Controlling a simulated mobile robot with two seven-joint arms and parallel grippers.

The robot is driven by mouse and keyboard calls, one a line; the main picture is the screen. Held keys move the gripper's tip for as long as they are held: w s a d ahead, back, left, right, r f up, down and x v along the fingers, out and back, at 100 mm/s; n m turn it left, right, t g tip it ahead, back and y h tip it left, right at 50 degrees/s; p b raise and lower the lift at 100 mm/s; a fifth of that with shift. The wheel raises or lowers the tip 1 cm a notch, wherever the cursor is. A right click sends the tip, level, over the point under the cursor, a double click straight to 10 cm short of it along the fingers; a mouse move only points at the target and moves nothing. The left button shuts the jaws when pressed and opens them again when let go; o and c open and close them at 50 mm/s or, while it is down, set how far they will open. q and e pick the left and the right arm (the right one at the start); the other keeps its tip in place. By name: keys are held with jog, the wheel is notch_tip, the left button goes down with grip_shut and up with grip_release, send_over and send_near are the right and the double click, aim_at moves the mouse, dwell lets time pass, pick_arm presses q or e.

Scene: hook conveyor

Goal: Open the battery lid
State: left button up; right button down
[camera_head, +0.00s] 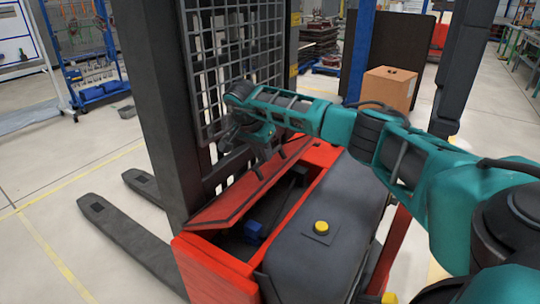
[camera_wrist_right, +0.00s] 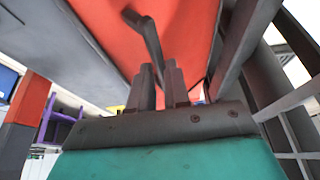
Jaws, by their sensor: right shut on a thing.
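The red battery lid (camera_head: 247,190) stands tilted open on the red and black truck, leaning toward the mast. The open battery compartment (camera_head: 232,246) shows below it, with a small blue part (camera_head: 254,232) inside. My right gripper is at the lid's far upper side, and its fingertips are mostly hidden in the head view. In the right wrist view my right gripper (camera_wrist_right: 161,82) is shut, with its fingers at the dark handle (camera_wrist_right: 147,35) of the red lid (camera_wrist_right: 185,30). My left gripper is not in view.
The dark mast (camera_head: 150,95) and its mesh guard (camera_head: 235,60) stand close beside the lid. A yellow button (camera_head: 321,227) is on the black cover to the right. Forks (camera_head: 125,235) extend left, and a cardboard box (camera_head: 388,88) is behind. Open floor lies at the left.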

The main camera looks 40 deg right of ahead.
jog(key=shift+w+a+f, duration=0.25)
jog(key=shift+w+a, duration=0.2)
jog(key=shift+a, duration=0.05)
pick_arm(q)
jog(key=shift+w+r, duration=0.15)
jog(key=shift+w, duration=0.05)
pick_arm(e)
jog(key=shift+f, duration=0.1)
jog(key=c, duration=1.2)
grip_release()
jog(key=shift+w+f, duration=0.2)
jog(key=shift+w, duration=0.05)
jog(key=shift+o, duration=0.2)
jog(key=shift+a+r, duration=0.2)
jog(key=shift+r, duration=0.3)
jog(key=v, duration=1.2)
jog(key=shift+s+d, duration=0.25)
jog(key=shift+d, duration=0.1)
jog(key=shift+r, duration=0.1)
